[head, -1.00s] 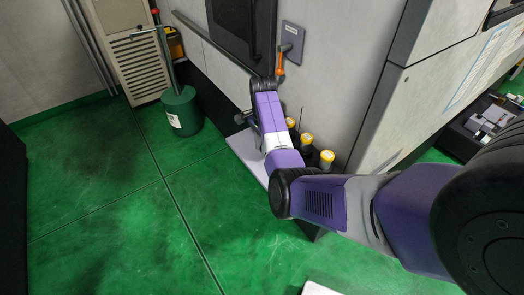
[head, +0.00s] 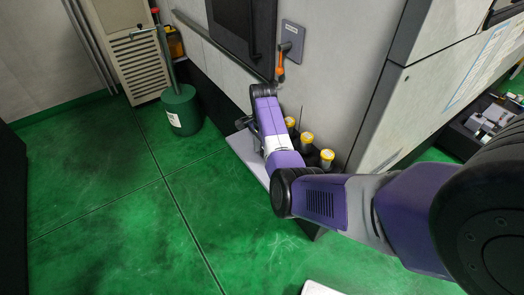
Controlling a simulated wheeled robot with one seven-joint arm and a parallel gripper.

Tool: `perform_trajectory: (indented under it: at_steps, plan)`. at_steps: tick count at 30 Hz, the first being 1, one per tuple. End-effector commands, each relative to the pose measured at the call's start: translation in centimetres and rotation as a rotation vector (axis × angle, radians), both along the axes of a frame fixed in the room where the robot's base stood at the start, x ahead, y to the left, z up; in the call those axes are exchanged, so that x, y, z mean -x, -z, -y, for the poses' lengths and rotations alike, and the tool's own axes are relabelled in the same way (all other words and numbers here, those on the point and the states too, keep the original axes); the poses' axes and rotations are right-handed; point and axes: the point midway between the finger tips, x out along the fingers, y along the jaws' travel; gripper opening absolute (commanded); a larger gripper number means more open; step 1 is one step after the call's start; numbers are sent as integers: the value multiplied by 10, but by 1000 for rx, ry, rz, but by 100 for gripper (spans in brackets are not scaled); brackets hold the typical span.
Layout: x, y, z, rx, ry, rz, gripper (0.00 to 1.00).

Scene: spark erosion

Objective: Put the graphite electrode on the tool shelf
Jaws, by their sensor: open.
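My gripper (head: 247,124) is mostly hidden behind my purple forearm; a small dark part of it shows at the forearm's left side, over a pale grey shelf (head: 243,149) at the foot of the machine front. This shelf appears to be the tool shelf, but I cannot be sure. I cannot make out the graphite electrode; it may be hidden behind my arm. Whether the gripper touches anything is hidden.
Yellow-topped cylinders (head: 327,158) stand along the right of the shelf, by the machine wall (head: 340,80). An orange-handled lever (head: 281,70) hangs on a grey plate above. A green canister (head: 181,112) stands left.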

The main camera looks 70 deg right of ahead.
Motion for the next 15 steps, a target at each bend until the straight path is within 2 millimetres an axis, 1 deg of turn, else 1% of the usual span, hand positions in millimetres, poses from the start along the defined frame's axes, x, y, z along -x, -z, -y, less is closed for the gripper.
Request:
perform_trajectory:
  at_steps: [5,8,15]
  plan:
    - [-1,-11,1,2,0,2,48]
    - [-1,-27,1,4,1,2,48]
    - [0,-76,2,4,0,5,48]
